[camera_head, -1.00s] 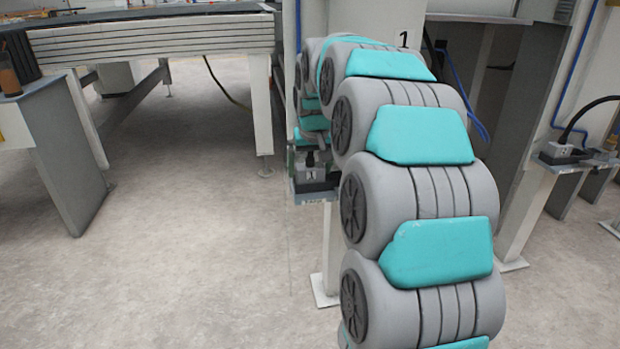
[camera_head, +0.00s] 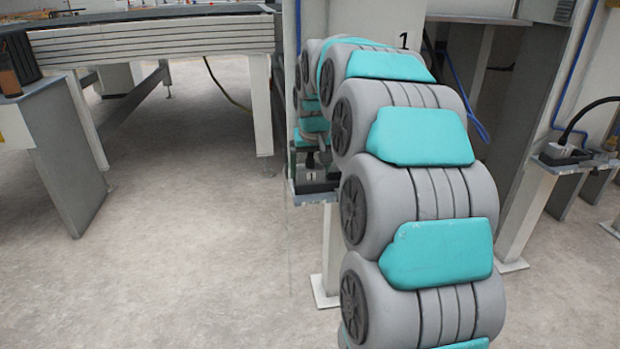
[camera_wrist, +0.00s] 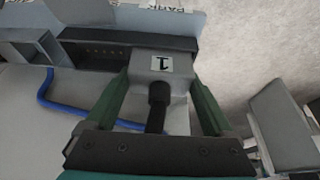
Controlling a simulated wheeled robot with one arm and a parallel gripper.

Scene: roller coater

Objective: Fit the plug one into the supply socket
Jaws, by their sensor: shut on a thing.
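Plug one (camera_wrist: 163,66) is a pale grey block with a "1" label and a black cable; the label looks upside down in the wrist view. My gripper (camera_wrist: 161,82) has its green fingers shut on the plug's two sides. The plug's front end is at a dark block (camera_wrist: 95,50) with a row of small holes; I cannot tell whether it is seated there. Plug one (camera_head: 311,176) also shows small in the head view, at a ledge beside the post, partly hidden by my arm. I cannot identify the supply socket for certain.
A plate marked "PARK" (camera_wrist: 160,7) lies behind the dark block. A blue cable (camera_wrist: 60,103) runs at left in the wrist view. Another plug (camera_head: 560,151) with a black cable sits on a ledge at right. Open floor (camera_head: 200,240) lies left of my arm.

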